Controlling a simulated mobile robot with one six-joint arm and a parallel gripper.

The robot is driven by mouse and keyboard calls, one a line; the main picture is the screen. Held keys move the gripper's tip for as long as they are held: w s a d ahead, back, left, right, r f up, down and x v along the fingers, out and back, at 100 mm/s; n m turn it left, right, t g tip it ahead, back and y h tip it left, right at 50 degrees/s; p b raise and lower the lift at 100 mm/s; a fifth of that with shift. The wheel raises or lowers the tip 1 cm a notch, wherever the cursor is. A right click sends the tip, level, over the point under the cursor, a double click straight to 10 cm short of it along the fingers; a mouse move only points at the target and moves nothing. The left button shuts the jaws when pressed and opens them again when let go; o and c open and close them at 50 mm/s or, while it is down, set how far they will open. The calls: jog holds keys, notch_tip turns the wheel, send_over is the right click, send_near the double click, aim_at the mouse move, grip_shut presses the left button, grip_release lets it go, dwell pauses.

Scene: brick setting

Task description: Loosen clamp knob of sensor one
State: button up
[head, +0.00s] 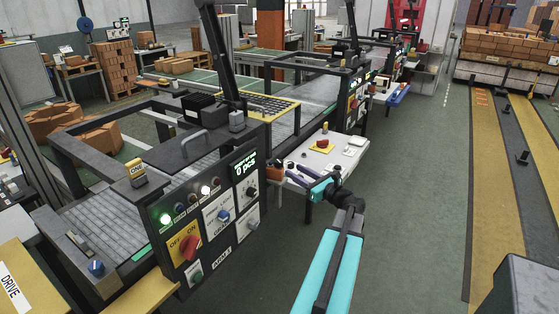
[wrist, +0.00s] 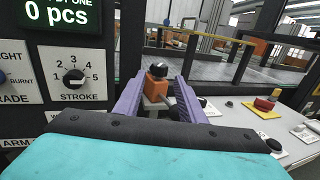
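In the wrist view a black round knob (wrist: 158,70) sits on top of an orange block (wrist: 156,84), straight ahead of my gripper (wrist: 157,88). I see no label naming it as sensor one's clamp knob. The two purple fingers stand apart, one on each side of the block in the picture. I cannot tell whether they touch it or are short of it. In the head view my gripper (head: 290,168) is beside the right end of the black control panel, at the near edge of a white table. The orange block (head: 268,171) shows partly there.
The control panel (head: 205,222) has a lit "0 pcs" display, a red OFF/ON switch and several dials; its STROKE dial (wrist: 74,79) is left of my gripper. The white table (head: 322,158) bears a red-and-yellow button (head: 322,145). Open green floor (head: 415,190) lies to the right.

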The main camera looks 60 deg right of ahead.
aim_at(282, 164)
jog(key=p+x, duration=0.2)
jog(key=x, duration=0.8)
jog(key=shift+w, duration=0.25)
